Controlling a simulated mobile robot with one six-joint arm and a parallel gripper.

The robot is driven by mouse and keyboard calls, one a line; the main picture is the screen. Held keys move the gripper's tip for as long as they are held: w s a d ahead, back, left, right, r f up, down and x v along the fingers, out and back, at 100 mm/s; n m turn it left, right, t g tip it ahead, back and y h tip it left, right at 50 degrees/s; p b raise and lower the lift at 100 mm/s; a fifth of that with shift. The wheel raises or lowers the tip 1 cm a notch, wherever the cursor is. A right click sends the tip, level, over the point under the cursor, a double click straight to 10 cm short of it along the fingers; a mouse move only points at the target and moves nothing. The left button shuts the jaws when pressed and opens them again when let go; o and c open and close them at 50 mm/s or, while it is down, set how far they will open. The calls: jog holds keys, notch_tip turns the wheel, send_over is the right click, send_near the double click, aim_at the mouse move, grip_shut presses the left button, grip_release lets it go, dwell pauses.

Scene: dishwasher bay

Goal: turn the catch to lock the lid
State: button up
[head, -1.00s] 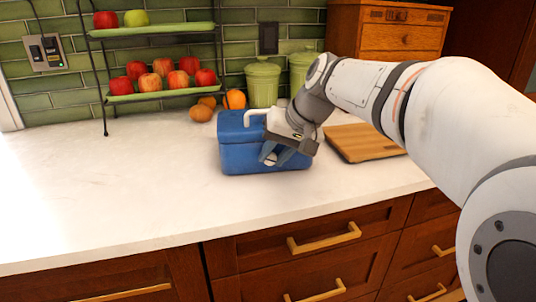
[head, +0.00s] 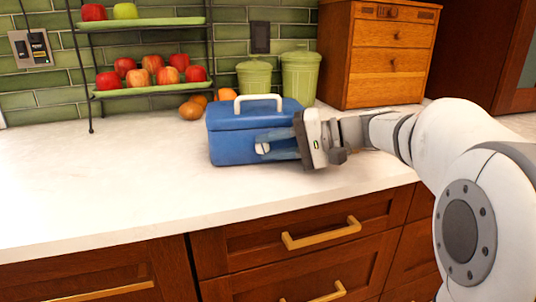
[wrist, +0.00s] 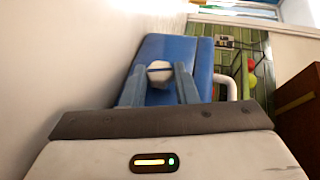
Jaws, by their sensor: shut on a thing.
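A blue box (head: 232,150) stands on the counter, its lid (head: 225,118) down and its white handle (head: 258,98) upright on top. The small white catch (head: 262,148) is on the front face; it also shows in the wrist view (wrist: 159,72). My gripper (head: 272,142) reaches in from the right along the front face, with its blue-grey fingers on either side of the catch and shut on it. In the wrist view my gripper (wrist: 164,70) partly hides the catch's edges.
Green canisters (head: 300,78) and a wooden drawer cabinet (head: 375,60) stand behind to the right. A fruit rack (head: 150,92) and loose oranges (head: 190,110) are behind to the left. The counter (head: 100,200) left of the box is clear.

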jog(key=shift+f+y+b, duration=0.2)
jog(key=shift+y+b, duration=0.2)
jog(key=shift+y, duration=0.2)
jog(key=shift+m, duration=0.3)
jog(key=o, duration=1)
jog(key=shift+c, duration=0.2)
jog(key=p+v, duration=0.1)
jog(key=v, duration=0.5)
jog(key=shift+d, duration=0.3)
jog(key=shift+s+d+p, duration=0.2)
jog(key=shift+d+p, duration=0.15)
jog(key=shift+d, duration=0.25)
